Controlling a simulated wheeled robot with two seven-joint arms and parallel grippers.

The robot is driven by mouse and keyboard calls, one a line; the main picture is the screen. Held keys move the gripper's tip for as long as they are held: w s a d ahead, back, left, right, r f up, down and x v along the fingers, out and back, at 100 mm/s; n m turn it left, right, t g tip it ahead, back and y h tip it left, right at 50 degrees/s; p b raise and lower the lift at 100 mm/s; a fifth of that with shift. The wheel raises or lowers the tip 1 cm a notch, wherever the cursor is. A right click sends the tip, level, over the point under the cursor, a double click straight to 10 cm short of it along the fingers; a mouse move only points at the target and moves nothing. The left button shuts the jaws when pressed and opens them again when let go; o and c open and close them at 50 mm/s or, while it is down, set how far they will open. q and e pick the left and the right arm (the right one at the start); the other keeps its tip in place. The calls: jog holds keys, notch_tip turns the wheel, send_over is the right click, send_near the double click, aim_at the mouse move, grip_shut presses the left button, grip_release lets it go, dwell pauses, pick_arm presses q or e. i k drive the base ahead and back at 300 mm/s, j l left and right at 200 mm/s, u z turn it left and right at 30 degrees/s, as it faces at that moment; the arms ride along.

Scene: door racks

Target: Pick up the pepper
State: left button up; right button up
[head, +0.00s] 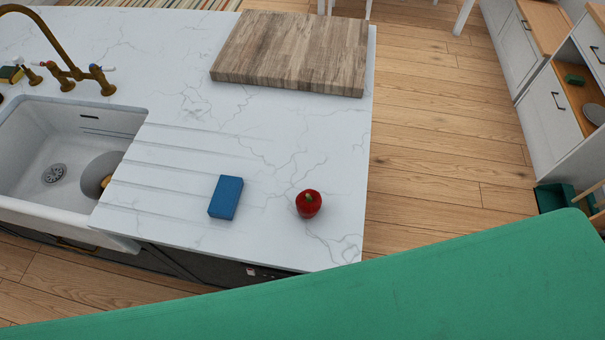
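A small red pepper (309,204) with a greenish stem on top sits on the white marble counter (270,150), close to its front right corner. Nothing touches it. Neither of my grippers shows in the head view, so I cannot see whether they are open or shut.
A blue block (226,197) lies just left of the pepper. A wooden board (292,52) lies at the back of the counter. A white sink (60,150) with a brass tap (65,65) is at the left. A large green surface (400,290) fills the lower right foreground.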

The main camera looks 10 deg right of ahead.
aim_at(308, 202)
jog(key=k+l, duration=0.1)
jog(key=l, duration=0.25)
jog(key=k+l, duration=0.15)
jog(key=l, duration=0.25)
jog(key=k+l, duration=0.1)
jog(key=l, duration=0.25)
jog(key=k+l, duration=0.15)
jog(key=l, duration=0.25)
jog(key=k+l, duration=0.1)
jog(key=l, duration=0.25)
